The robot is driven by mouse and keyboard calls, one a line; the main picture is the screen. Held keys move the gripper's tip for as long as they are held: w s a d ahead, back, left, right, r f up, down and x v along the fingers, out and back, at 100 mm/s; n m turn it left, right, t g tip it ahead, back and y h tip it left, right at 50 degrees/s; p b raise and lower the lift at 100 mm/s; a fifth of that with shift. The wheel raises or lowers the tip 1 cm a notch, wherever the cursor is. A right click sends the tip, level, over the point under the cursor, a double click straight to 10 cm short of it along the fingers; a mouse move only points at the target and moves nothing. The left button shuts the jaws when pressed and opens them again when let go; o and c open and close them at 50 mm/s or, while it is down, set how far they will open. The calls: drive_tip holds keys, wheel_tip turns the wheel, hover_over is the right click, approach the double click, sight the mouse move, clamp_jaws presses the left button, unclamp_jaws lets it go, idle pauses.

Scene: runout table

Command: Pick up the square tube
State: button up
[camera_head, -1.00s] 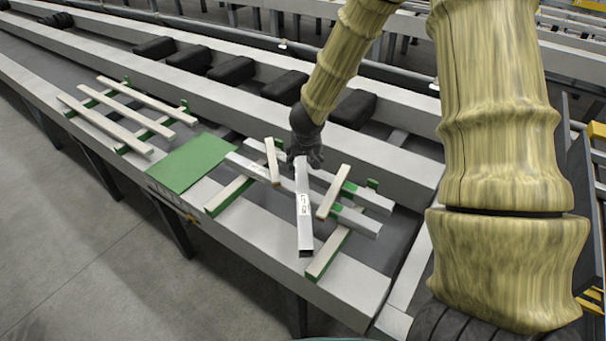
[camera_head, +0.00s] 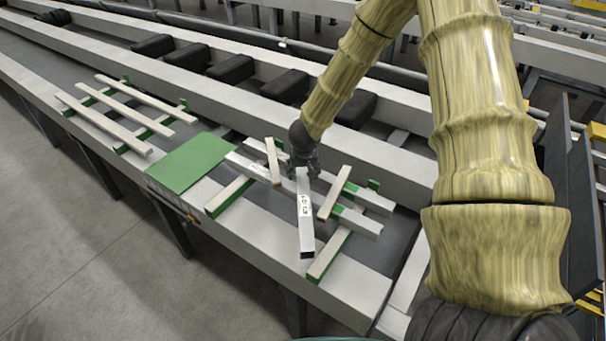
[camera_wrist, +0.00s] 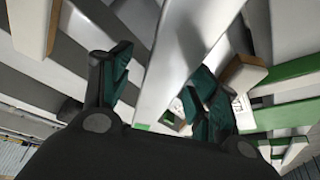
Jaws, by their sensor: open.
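The square tube (camera_head: 306,222) is a silvery bar with a dark hollow end and a printed label. It lies across other bars on the right part of the runout table, its open end toward the front edge. My gripper (camera_head: 304,168) is at its far end, partly hidden by my wrist and the bars. In the wrist view my gripper (camera_wrist: 155,85) is open, with dark green pads on either side of a pale bar, which appears to be the square tube (camera_wrist: 180,50). I cannot tell whether the pads touch it.
More silvery bars (camera_head: 354,219) lie beneath, with wooden strips (camera_head: 335,192) beside and across them. A green mat (camera_head: 192,162) lies to the left, then a rack of pale bars (camera_head: 130,102). Dark blocks (camera_head: 285,86) line the channel behind.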

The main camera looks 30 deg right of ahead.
sight(302, 169)
drive_tip(key=shift+w+a, duration=0.15)
drive_tip(key=c, duration=0.8)
clamp_jaws()
drive_tip(key=shift+r, duration=0.15)
drive_tip(key=shift+r, duration=1.65)
drive_tip(key=s+a+b, duration=0.1)
drive_tip(key=s+a, duration=0.1)
drive_tip(key=s, duration=0.2)
drive_tip(key=s+a+b, duration=0.2)
drive_tip(key=s, duration=0.2)
drive_tip(key=s+a+r+b, duration=0.1)
drive_tip(key=s+a+b, duration=0.1)
drive_tip(key=s, duration=0.2)
drive_tip(key=shift+s+a, duration=0.2)
drive_tip(key=shift+a, duration=0.15)
drive_tip(key=shift+s+a+r, duration=0.25)
drive_tip(key=shift+s+a, duration=0.25)
drive_tip(key=shift+s, duration=0.35)
